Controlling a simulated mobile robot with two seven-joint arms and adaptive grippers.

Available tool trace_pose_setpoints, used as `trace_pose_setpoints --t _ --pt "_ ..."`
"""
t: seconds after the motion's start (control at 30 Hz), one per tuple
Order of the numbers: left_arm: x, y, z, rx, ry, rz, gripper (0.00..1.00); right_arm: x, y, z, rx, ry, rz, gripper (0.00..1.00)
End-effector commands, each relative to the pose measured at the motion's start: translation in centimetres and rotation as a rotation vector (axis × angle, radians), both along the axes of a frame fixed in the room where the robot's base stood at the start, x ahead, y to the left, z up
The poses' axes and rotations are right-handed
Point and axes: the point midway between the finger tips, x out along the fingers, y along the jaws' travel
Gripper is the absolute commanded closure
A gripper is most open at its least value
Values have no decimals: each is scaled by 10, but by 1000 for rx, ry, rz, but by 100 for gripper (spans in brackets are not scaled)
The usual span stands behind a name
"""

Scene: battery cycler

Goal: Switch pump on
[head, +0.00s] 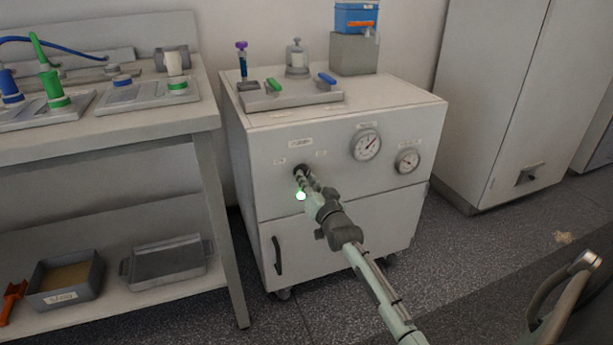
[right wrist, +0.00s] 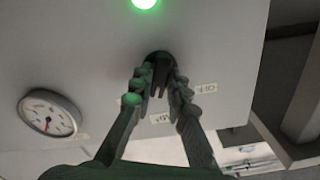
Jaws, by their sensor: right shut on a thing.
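The pump cabinet (head: 335,230) is a white box on casters. On its front is a dark round knob (head: 299,170), which also shows in the right wrist view (right wrist: 158,57). My right gripper (head: 306,177) reaches it from the front and is shut on it, with a finger on either side in the right wrist view (right wrist: 158,85). Which way the knob points is hidden by the fingers. A lamp (head: 301,196) just below the knob glows green, and it glows in the wrist view (right wrist: 146,3). My left gripper is not in view.
Two dial gauges (head: 366,145) (head: 407,160) sit right of the knob. A bench (head: 110,140) is left, a tall cabinet (head: 480,100) right.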

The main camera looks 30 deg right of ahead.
Motion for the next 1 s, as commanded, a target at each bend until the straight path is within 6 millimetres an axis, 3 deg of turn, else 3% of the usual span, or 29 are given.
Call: trace_pose_setpoints --t 0.3,0.8,0.83,1.0 --pt "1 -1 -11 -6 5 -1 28 0 0 0 106 -25 0 100" --pt "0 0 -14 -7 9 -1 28 0 0 -1 125 -29 0 100" --pt "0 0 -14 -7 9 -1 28 0 0 -1 125 -29 0 84" --pt "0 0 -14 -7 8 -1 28 0 0 0 124 -29 0 64"
